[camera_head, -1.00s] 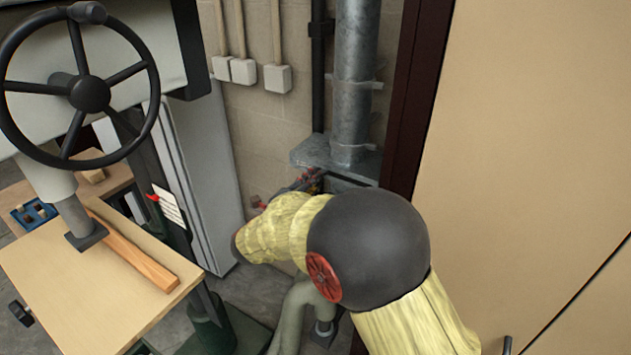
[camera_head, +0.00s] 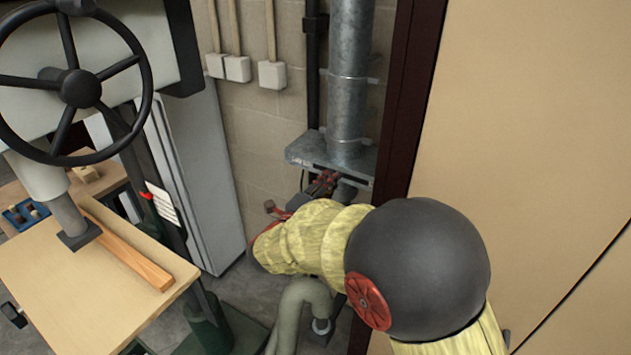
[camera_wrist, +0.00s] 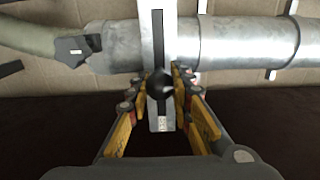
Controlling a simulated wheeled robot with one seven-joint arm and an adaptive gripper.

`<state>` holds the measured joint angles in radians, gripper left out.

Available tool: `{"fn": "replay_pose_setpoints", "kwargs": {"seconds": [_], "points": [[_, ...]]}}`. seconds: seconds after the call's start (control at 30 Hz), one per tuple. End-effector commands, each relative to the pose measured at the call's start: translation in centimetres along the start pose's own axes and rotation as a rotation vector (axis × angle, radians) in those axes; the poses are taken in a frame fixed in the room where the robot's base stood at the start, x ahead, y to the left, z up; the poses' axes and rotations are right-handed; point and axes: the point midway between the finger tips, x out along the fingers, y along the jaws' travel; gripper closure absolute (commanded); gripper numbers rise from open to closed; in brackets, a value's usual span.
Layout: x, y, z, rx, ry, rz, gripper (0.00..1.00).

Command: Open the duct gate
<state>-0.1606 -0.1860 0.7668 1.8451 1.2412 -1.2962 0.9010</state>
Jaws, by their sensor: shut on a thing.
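The duct gate is a flat grey metal plate (camera_head: 318,150) across the galvanised duct (camera_head: 350,75) in the head view. In the wrist view the gate (camera_wrist: 146,40) is a pale strip with a dark slot, crossing the duct (camera_wrist: 245,42). A black round knob (camera_wrist: 160,83) sits near its lower end. My gripper (camera_wrist: 164,88) has its fingers on both sides of the knob and is shut on it. In the head view my gripper (camera_head: 322,183) is just below the plate, partly hidden by my arm.
A grey hose (camera_head: 300,300) hangs below the duct; it also joins the duct in the wrist view (camera_wrist: 42,38). A machine with a black handwheel (camera_head: 80,88) and a wooden table (camera_head: 75,270) stands at left. A beige panel (camera_head: 540,130) closes the right side.

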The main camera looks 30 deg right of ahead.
Motion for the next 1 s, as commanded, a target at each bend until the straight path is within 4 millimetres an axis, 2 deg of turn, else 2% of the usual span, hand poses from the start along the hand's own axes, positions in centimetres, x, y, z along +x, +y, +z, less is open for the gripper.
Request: {"fn": "replay_pose_setpoints", "kwargs": {"seconds": [0.03,0.1,0.3,0.7,0.73,1.0], "points": [[0.1,0.1,-1.3,0.001,0.004,0.0,1.0],[0.0,0.1,-2.6,0.001,0.003,0.0,1.0],[0.0,0.1,-5.3,0.0,0.002,0.0,1.0],[0.0,0.2,-5.8,-0.002,0.002,0.002,1.0],[0.0,0.2,-5.8,-0.002,0.002,0.002,0.77],[0.0,0.1,-5.7,-0.001,0.001,0.001,0.61]]}}
